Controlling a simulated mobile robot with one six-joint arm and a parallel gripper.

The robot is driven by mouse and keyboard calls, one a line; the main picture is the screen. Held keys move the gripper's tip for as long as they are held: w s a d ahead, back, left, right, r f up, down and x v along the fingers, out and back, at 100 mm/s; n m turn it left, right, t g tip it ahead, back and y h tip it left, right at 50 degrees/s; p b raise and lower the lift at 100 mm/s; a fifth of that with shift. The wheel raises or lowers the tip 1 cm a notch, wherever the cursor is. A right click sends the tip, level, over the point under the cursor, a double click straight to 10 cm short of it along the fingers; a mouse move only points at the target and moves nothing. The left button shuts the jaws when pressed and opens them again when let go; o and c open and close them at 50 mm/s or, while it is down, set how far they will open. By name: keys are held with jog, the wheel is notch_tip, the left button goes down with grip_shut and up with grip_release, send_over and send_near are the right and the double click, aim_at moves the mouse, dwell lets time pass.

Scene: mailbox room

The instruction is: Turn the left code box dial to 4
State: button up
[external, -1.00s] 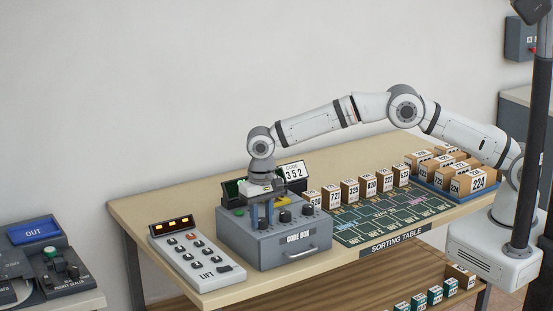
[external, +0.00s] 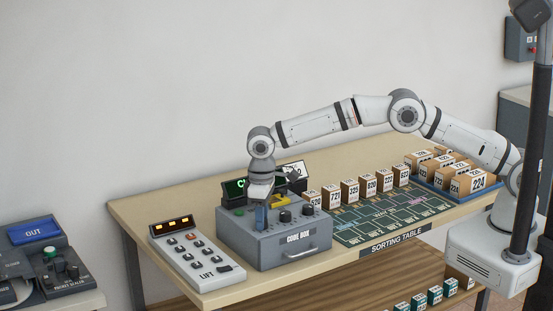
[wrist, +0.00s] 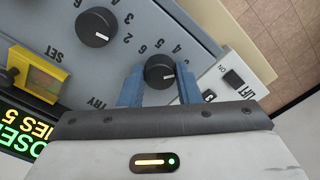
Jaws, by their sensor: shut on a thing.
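The grey code box (external: 285,247) stands on the sorting table. My gripper (external: 261,218) points down over its left part. In the wrist view my gripper (wrist: 160,84) has its blue fingers on either side of the black left dial (wrist: 159,68), shut on it. The dial's white mark is a short line near its middle; the number it points at is too hard to tell. Printed numbers around the dial are partly hidden by the fingers. Another dial (wrist: 96,27) is beside it, free of the gripper. In the external view the left dial is hidden by my fingers.
The green-lettered display (wrist: 22,125) reads partly "OSED" and "IES 5". A yellow-framed part (wrist: 38,74) is beside the dials. The lift panel (external: 196,250) stands close left of the box. A code card (external: 292,168) is behind, partly covered. Numbered parcels (external: 350,191) stand to the right.

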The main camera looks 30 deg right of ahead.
jog(key=n, duration=0.6)
jog(key=shift+n, duration=0.4)
jog(key=shift+r, duration=0.1)
dwell(0.3)
jog(key=o, duration=1)
jog(key=shift+r+b, duration=0.75)
jog(key=shift+r, duration=3.1)
